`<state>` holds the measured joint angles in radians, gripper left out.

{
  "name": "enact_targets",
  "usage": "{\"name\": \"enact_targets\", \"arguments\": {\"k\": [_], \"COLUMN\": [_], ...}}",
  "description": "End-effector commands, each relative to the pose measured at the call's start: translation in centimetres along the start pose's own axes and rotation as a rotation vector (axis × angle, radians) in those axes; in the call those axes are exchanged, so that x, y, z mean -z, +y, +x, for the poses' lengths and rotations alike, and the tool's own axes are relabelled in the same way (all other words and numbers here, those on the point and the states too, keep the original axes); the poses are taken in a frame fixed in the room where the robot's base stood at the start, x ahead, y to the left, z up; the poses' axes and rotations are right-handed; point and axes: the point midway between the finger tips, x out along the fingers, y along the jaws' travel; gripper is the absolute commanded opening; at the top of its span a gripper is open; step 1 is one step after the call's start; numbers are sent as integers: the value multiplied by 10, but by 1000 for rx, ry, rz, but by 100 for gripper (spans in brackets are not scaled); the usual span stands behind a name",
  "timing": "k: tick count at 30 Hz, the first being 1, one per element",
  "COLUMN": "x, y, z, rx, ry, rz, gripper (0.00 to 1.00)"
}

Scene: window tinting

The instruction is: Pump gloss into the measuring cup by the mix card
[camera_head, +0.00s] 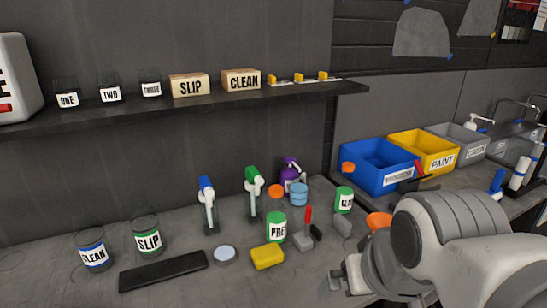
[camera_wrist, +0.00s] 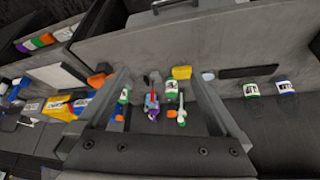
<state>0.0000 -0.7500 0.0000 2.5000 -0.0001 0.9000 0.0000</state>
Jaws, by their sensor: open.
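I cannot read a gloss label on any bottle or make out a mix card. Three small clear cups labelled ONE (camera_head: 67,97), TWO (camera_head: 110,93) and THREE (camera_head: 151,87) stand on the shelf. Larger clear containers labelled CLEAN (camera_head: 93,250) and SLIP (camera_head: 147,237) stand on the bench at left; both show at right in the wrist view. A purple bottle with a pump or spray head (camera_head: 292,175) stands at the back. A partly hidden green-labelled container (camera_head: 344,199) stands to its right. My gripper (camera_wrist: 160,76) is open and empty, its fingers apart above the bench.
Blue-headed (camera_head: 208,203) and green-headed (camera_head: 254,193) spray bottles, a PREP container (camera_head: 276,227), a yellow block (camera_head: 267,256) and a red-handled tool (camera_head: 306,228) crowd the middle bench. A black strip (camera_head: 163,270) lies in front. Blue (camera_head: 377,178) and yellow (camera_head: 425,150) bins stand right.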

Motion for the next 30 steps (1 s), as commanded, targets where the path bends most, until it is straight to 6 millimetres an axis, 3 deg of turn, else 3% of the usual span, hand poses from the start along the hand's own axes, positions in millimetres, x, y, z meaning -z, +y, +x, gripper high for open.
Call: {"name": "enact_targets", "arguments": {"k": [3, 19, 30], "x": [0, 0, 0], "y": [0, 0, 0], "z": [0, 0, 0], "rx": [0, 0, 0], "ry": [0, 0, 0], "rz": [0, 0, 0], "gripper": [96, 1, 0]}}
